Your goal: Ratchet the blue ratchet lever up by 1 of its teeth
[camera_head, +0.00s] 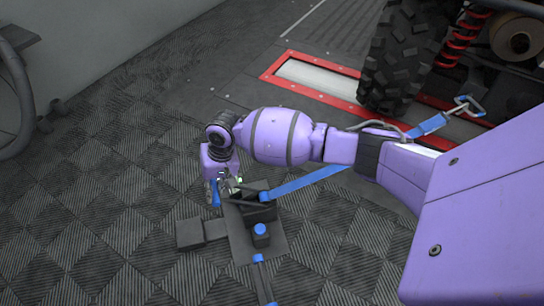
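My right arm comes in from the right, and its gripper (225,190) points down at the left side of a dark ratchet (256,212) on the floor. A narrow blue piece (214,194), which looks like the ratchet lever's grip, shows right at the gripper's fingers. The fingers are small and partly hidden, so I cannot tell whether they are closed on it. A blue strap (305,183) runs from the ratchet up to the right, passing behind my arm. A blue-topped knob (260,231) stands on the ratchet's base plate. My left gripper is not in view.
A dark block (190,233) lies left of the base plate. Another strap (263,283) runs toward the bottom edge. A vehicle tyre (400,60) stands beside a red-framed roller (318,78). A metal hook (467,104) ends the strap.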

